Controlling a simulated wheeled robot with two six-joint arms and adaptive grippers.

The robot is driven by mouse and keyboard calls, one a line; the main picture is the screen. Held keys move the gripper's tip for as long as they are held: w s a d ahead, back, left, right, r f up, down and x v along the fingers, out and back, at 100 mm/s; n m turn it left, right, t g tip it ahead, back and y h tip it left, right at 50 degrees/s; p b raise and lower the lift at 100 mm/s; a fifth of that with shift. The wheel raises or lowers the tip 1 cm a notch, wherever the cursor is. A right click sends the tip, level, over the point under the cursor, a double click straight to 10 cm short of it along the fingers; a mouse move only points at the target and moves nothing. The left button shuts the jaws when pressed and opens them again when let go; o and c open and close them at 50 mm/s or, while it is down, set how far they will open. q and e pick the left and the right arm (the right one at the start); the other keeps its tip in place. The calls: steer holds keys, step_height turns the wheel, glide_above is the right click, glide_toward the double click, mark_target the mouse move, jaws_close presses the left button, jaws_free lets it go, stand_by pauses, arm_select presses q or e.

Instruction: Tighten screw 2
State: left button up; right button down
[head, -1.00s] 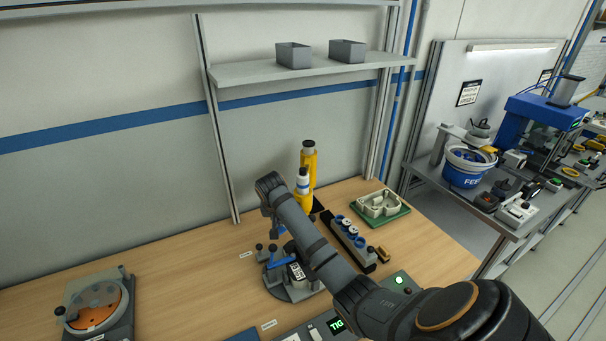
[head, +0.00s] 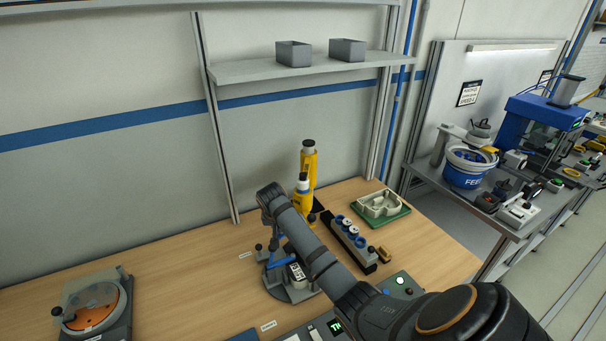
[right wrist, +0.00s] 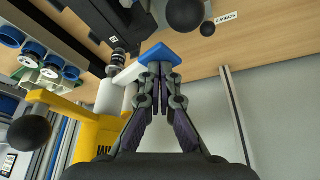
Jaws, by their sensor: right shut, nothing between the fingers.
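No screw can be made out clearly in either view. A round grey fixture (head: 291,291) with blue clamp parts (head: 279,263) and a dark, white-labelled part (head: 297,272) stands on the bench. My right arm reaches across it from the lower right. My right gripper (head: 274,228) points down over the fixture's far left side, partly hidden by its wrist. In the right wrist view the gripper (right wrist: 155,68) is shut and empty, its tips at a blue piece (right wrist: 160,54); I cannot tell whether they touch. My left gripper is out of view.
A yellow tool (head: 309,165) and a yellow, white-topped one (head: 302,187) stand behind the fixture. A rack with blue rings (head: 352,246) and a green tray (head: 380,209) are to the right. A disc device (head: 95,309) stands far left; bare bench (head: 185,270) lies between.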

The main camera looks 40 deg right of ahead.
steer(key=shift+f, duration=0.65)
steer(key=shift+p, duration=0.3)
steer(key=shift+s+f, duration=0.2)
steer(key=shift+f, duration=0.15)
steer(key=shift+p, duration=0.75)
steer(key=shift+f, duration=0.3)
stand_by(0.5)
stand_by(1.0)
